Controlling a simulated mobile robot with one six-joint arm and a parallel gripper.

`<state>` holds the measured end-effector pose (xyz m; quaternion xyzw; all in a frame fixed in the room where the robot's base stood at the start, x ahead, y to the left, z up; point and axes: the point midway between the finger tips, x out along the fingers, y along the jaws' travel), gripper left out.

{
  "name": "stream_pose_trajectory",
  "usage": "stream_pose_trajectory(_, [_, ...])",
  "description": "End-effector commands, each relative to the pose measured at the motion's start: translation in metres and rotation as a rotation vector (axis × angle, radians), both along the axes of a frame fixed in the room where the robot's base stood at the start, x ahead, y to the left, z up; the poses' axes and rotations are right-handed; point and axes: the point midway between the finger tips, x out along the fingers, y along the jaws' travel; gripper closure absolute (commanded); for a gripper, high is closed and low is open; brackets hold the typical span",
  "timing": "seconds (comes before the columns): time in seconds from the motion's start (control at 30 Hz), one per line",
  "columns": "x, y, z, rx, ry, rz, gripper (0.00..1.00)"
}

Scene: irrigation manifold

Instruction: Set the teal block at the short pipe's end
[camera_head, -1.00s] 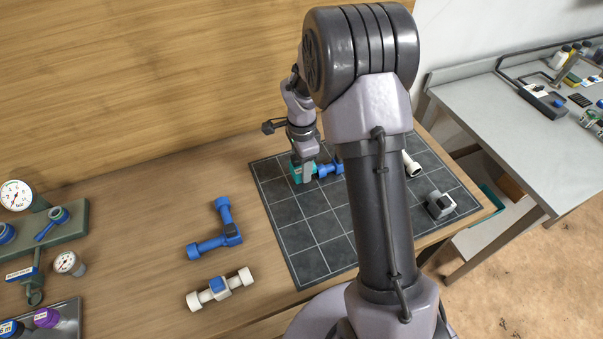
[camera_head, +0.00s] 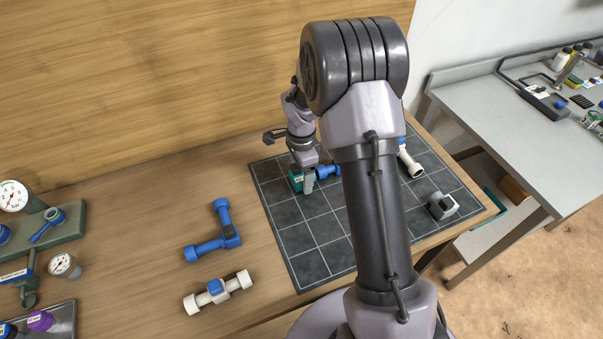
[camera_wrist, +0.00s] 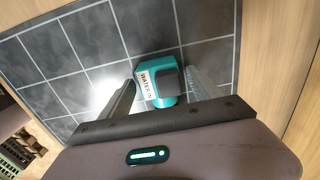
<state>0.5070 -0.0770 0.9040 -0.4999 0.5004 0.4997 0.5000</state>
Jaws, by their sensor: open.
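The teal block (camera_head: 296,182) stands on the dark gridded mat, close to the left end of a blue pipe piece (camera_head: 327,171). I cannot tell whether they touch. My gripper (camera_head: 306,184) is over the block, with a finger in front of it. In the wrist view, the teal block (camera_wrist: 146,68) has a white "WATER IN" label and a dark grey top part. It lies between the two spread fingers of my gripper (camera_wrist: 163,88), with a gap visible on the right. My arm hides the blue piece's right part.
The dark mat (camera_head: 312,235) is free at its front left. A white pipe (camera_head: 412,165) and a grey fitting (camera_head: 442,206) lie on its right. A blue elbow pipe (camera_head: 219,237) and a white pipe with a blue-topped middle (camera_head: 217,291) lie left of the mat. A wooden wall stands behind.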

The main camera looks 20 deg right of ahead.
Motion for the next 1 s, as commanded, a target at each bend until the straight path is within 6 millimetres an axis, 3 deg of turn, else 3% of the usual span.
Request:
stream_pose_trajectory(0.3, [0.001, 0.000, 0.083, -0.001, -0.003, -0.001, 0.27])
stream_pose_trajectory(0.57, [-0.001, 0.001, 0.126, 0.000, -0.007, 0.008, 0.27])
stream_pose_trajectory(0.67, [-0.014, 0.013, 0.163, 0.005, -0.054, 0.102, 0.27])
stream_pose_trajectory(0.77, [-0.053, 0.039, 0.226, 0.005, -0.157, 0.313, 0.27])
stream_pose_trajectory(0.83, [-0.093, 0.059, 0.265, -0.005, -0.243, 0.492, 0.27])
stream_pose_trajectory(0.9, [-0.137, 0.078, 0.292, -0.028, -0.330, 0.673, 0.27])
stream_pose_trajectory(1.0, [-0.193, 0.098, 0.308, -0.075, -0.437, 0.900, 0.27])
